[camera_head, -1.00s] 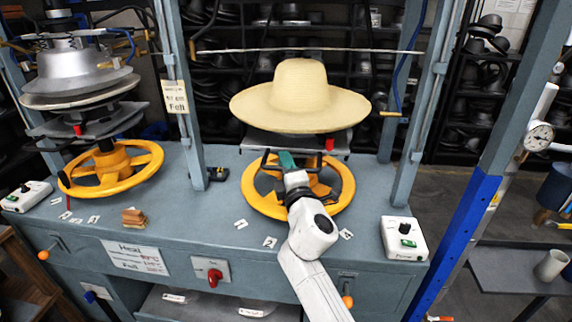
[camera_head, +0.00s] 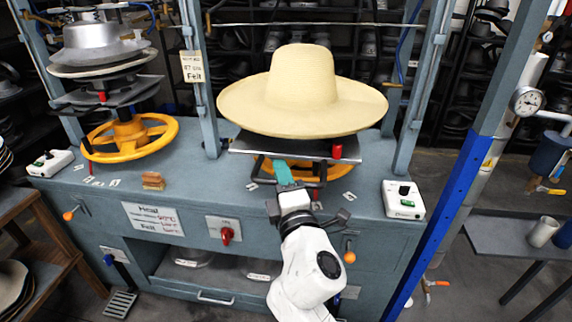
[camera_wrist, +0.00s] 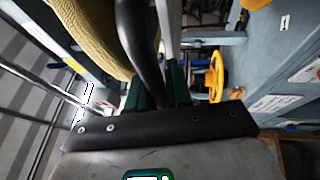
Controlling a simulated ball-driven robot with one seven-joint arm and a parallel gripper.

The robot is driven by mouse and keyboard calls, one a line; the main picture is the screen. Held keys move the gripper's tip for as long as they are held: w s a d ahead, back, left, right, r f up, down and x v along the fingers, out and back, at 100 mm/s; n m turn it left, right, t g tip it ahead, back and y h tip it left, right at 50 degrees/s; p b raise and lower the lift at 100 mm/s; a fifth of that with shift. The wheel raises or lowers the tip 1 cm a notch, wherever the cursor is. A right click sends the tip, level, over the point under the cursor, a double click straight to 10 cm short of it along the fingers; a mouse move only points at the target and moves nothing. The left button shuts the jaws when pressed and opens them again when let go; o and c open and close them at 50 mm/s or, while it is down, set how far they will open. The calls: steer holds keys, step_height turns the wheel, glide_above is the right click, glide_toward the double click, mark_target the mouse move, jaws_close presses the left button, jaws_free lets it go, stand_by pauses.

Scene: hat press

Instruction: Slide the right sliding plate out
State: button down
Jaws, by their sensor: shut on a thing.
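The right sliding plate (camera_head: 262,146) is a flat grey metal plate carrying a straw hat (camera_head: 302,85). It juts towards me over the yellow handwheel (camera_head: 262,171). A black bar handle (camera_head: 320,172) sits at its front. My gripper (camera_head: 284,173), with green fingers, is at the left part of this handle. In the wrist view the black curved handle (camera_wrist: 143,40) runs between the green fingers of my gripper (camera_wrist: 156,90), shut on it. The hat's underside (camera_wrist: 85,30) shows beside it. The fingertips' exact contact is partly hidden.
The left press (camera_head: 105,60) with its own yellow wheel stands apart. A control box (camera_head: 403,200) lies at the bench's right, near a grey upright (camera_head: 425,90). A blue and grey post (camera_head: 455,200) rises further right. A red switch (camera_head: 226,234) is on the bench front.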

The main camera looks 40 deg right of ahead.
steer(key=shift+s+a+f, duration=0.15)
steer(key=shift+s+a, duration=0.55)
steer(key=shift+a, duration=0.15)
steer(key=c, duration=1.1)
jaws_free()
steer(key=shift+a, duration=0.15)
steer(key=shift+s, duration=0.1)
steer(key=b+v, duration=0.4)
steer(key=v, duration=0.6)
steer(key=shift+s+a, duration=0.2)
steer(key=shift+s, duration=0.1)
steer(key=shift+f, duration=0.15)
